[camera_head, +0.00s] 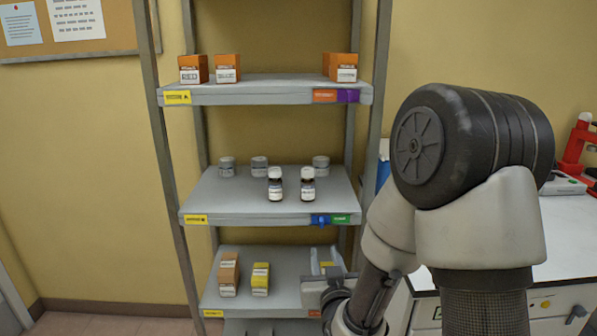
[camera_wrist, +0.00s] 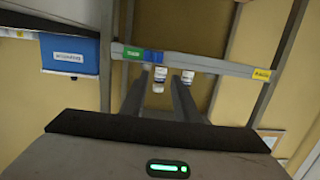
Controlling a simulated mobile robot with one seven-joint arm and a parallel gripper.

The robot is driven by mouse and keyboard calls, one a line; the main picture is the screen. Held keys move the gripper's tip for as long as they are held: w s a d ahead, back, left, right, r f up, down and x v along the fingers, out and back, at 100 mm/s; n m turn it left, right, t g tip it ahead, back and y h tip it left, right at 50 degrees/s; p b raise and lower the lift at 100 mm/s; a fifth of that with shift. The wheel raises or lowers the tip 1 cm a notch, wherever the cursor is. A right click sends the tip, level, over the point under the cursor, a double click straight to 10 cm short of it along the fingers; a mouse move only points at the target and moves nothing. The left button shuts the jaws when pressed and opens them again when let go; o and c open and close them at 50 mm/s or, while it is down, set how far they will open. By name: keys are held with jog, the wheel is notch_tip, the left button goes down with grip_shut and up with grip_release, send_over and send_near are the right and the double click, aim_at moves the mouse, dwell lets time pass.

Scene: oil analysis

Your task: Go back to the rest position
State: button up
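My gripper (camera_head: 323,264) is at the lower right of the shelf rack in the head view, in front of the lower shelf and below the middle one. In the wrist view its two dark fingers (camera_wrist: 160,80) stand apart with a gap between them, and I see nothing held. My arm rises on the right of the head view, bent at a large dark joint. Two brown bottles with white caps, a left one (camera_head: 275,184) and a right one (camera_head: 307,186), stand upright on the middle shelf (camera_head: 235,208), apart from my gripper.
Several small jars stand behind the bottles. Orange boxes (camera_head: 227,68) stand on the top shelf (camera_head: 270,91). An orange-brown box (camera_head: 228,273) and a yellow box (camera_head: 260,279) stand on the lower shelf. A white bench (camera_head: 567,235) with red equipment (camera_head: 579,145) is at right. A blue box (camera_wrist: 70,55) shows in the wrist view.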

jog(key=s+d+r+g, duration=0.2)
jog(key=s+r+g, duration=0.15)
jog(key=s, duration=0.55)
jog(key=s+d+r+g, duration=0.2)
jog(key=s+r+g, duration=0.15)
jog(key=s, duration=0.45)
jog(key=s+d+r+g, duration=0.3)
jog(key=s+r, duration=0.1)
jog(key=s, duration=0.5)
notch_tip(320, 180, up, 22)
jog(key=s+p, duration=0.1)
jog(key=p, duration=2.1)
jog(key=shift+m+g+h, duration=0.3)
jog(key=shift+g+h, duration=0.1)
jog(key=shift+a+r, duration=0.1)
